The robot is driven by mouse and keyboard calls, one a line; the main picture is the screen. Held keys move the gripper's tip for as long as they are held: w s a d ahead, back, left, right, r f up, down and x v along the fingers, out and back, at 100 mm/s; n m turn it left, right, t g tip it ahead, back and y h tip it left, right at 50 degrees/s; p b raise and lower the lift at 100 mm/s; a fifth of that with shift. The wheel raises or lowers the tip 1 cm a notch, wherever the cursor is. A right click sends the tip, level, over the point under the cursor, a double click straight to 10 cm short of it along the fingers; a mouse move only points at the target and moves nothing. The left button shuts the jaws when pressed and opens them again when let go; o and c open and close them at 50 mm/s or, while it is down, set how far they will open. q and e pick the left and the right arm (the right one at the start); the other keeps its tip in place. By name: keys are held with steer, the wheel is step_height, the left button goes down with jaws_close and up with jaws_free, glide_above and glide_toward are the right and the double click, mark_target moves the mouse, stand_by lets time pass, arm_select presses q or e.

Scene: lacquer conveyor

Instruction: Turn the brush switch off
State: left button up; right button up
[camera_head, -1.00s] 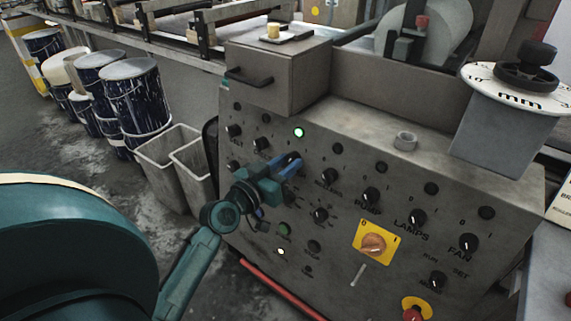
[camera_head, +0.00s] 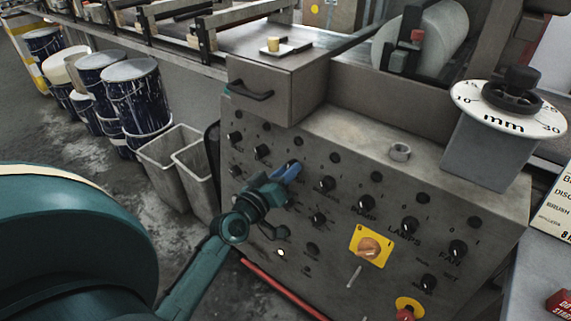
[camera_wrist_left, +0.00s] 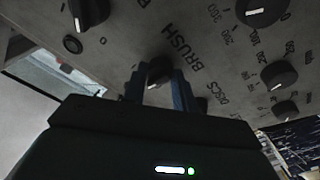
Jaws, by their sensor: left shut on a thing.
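The grey control panel (camera_head: 330,240) fills the middle of the head view, with rows of black knobs. The brush switch (camera_wrist_left: 158,72) is a black knob with a pale pointer line, beside the BRUSH lettering in the left wrist view. My left gripper (camera_head: 288,172) reaches the panel from the left. In the wrist view its two fingers (camera_wrist_left: 160,88) stand on either side of the brush switch, shut on it. In the head view the gripper hides this knob. The small lamp (camera_head: 293,142) above the gripper looks dark. My right gripper is out of view.
Neighbouring knobs (camera_head: 326,184) sit close to the gripper. A yellow-plated rotary switch (camera_head: 369,247) and a red button (camera_head: 405,312) are lower right. A drawer-like box with a handle (camera_head: 250,91) juts out above. Grey bins (camera_head: 165,160) and paint-splashed drums stand left.

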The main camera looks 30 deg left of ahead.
arm_select(q)
steer(key=n+p, duration=0.2)
steer(key=n+y+p, duration=0.1)
steer(key=n, duration=0.1)
steer(key=shift+d+r, duration=0.1)
steer(key=shift+r, duration=0.2)
steer(key=shift+n+p, duration=0.6)
steer(key=shift+n, duration=0.3)
steer(key=shift+f+n+g+y+p, duration=0.1)
steer(key=shift+n+g+y+p, duration=0.2)
steer(key=shift+n+p, duration=0.3)
steer(key=shift+n, duration=0.4)
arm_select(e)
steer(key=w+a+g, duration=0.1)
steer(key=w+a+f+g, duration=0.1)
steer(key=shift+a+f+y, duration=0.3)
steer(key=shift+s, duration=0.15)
arm_select(q)
steer(key=o, duration=1)
steer(key=shift+f, duration=0.1)
steer(key=shift+c, duration=0.2)
